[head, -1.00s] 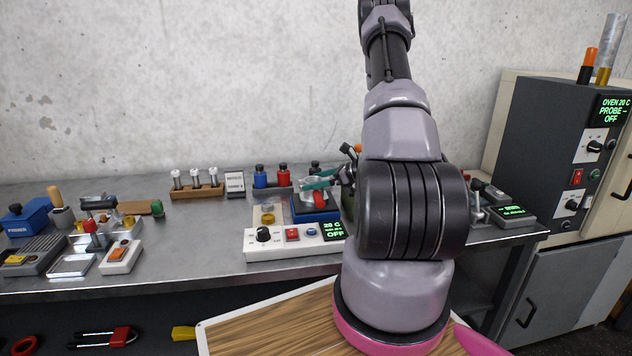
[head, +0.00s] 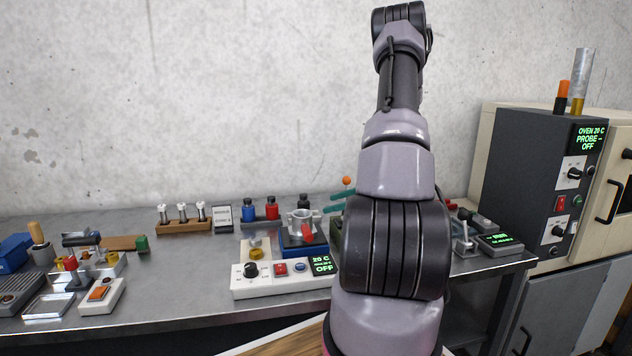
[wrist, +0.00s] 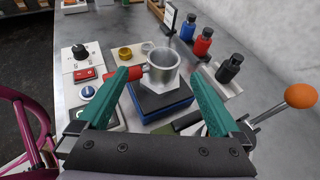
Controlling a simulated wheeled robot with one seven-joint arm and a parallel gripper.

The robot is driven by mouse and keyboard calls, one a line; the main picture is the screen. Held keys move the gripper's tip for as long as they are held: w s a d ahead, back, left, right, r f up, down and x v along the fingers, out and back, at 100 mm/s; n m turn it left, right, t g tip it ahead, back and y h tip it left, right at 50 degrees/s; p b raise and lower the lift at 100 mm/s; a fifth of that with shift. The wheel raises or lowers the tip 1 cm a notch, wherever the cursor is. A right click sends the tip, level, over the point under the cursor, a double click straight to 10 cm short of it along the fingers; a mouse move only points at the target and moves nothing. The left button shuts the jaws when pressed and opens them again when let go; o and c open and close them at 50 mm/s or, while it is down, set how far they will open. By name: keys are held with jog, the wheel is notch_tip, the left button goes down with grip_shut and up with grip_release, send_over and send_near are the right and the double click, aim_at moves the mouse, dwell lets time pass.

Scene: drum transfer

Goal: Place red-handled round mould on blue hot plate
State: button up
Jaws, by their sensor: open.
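The round mould (wrist: 161,67) is a metal ring on a light base with a red handle (wrist: 136,83). It sits on the dark top of the blue hot plate (wrist: 166,114) in the wrist view. The mould (head: 300,222) and the blue hot plate (head: 302,249) also show in the head view, left of my arm. My gripper (wrist: 165,78) has green fingers and is open, one finger to each side of the mould, with clear gaps. In the head view the gripper's teal fingers (head: 338,201) show partly behind my arm, to the right of the mould.
A white control box (head: 280,281) reading 20 C OFF stands in front. Blue, red and black bottles (wrist: 203,41) stand behind the plate. A lever with an orange knob (wrist: 300,96) is close to my gripper's right side. A brass round piece (wrist: 125,53) lies nearby.

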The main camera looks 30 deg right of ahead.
jog(key=s+a+r+n+g+h, duration=0.1)
jog(key=s+a+r+n+g, duration=0.2)
jog(key=a+r+n, duration=0.45)
jog(key=s+a+r+n+g, duration=0.3)
jog(key=a+r+n, duration=0.1)
jog(key=a+r, duration=0.6)
jog(key=s+a+r+n+t+h, duration=0.2)
jog(key=s+a+r+n+h, duration=0.1)
jog(key=s+r+n, duration=0.2)
jog(key=s+a+r+n+t+h, duration=0.1)
jog(key=s+a+r+n+h, duration=0.1)
jog(key=s+r+n, duration=0.4)
jog(key=shift+s+a+t+h, duration=0.4)
jog(key=shift+s+h, duration=0.3)
jog(key=shift+s, duration=0.5)
jog(key=shift+w+r, duration=0.1)
jog(key=shift+r, duration=0.05)
